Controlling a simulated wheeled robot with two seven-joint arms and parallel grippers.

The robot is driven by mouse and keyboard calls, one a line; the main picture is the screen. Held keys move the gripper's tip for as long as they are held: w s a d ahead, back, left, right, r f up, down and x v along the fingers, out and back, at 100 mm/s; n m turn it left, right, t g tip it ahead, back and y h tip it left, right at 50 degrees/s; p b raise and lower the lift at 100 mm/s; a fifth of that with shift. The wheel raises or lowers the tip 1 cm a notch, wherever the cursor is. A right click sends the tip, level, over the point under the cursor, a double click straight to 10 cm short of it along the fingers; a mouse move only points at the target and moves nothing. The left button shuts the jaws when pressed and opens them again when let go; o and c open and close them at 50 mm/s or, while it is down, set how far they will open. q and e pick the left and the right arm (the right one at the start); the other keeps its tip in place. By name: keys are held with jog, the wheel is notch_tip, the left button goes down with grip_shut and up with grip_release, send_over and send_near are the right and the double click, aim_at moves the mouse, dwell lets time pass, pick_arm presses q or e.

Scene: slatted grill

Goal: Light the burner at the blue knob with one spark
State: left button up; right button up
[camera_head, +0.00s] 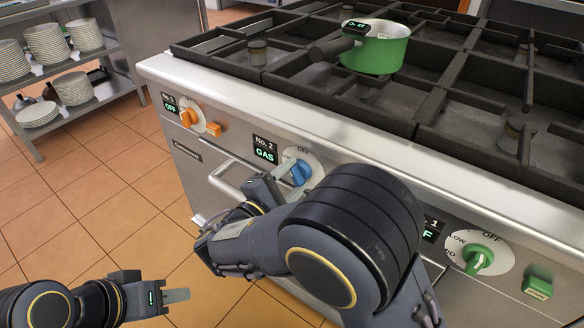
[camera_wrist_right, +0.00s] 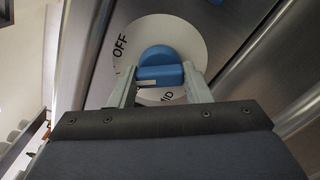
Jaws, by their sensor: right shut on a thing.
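The blue knob (camera_head: 301,172) sits on a white dial on the grill's front panel. In the right wrist view, the knob (camera_wrist_right: 160,72) has its bar between the two fingers of my right gripper (camera_wrist_right: 159,76). My right gripper (camera_head: 289,170) is shut on it. OFF and MID show on the dial around it. The No. 2 display (camera_head: 265,155) beside it reads GAS. A blue block (camera_wrist_right: 215,2) is cut off at the top of the wrist view. My left gripper (camera_head: 176,296) is low at the left, away from the grill, seen edge-on with nothing visible in it.
A green saucepan (camera_head: 374,54) stands on the black grates. An orange knob (camera_head: 188,117) with an orange button (camera_head: 214,129) is at left, its display reading OFF. A green knob (camera_head: 478,261) and green button (camera_head: 538,284) are at right. Plate shelves (camera_head: 112,84) stand at left.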

jog(key=shift+n+p, duration=0.55)
jog(key=shift+n, duration=0.05)
jog(key=o, duration=1)
jog(key=shift+a, duration=0.1)
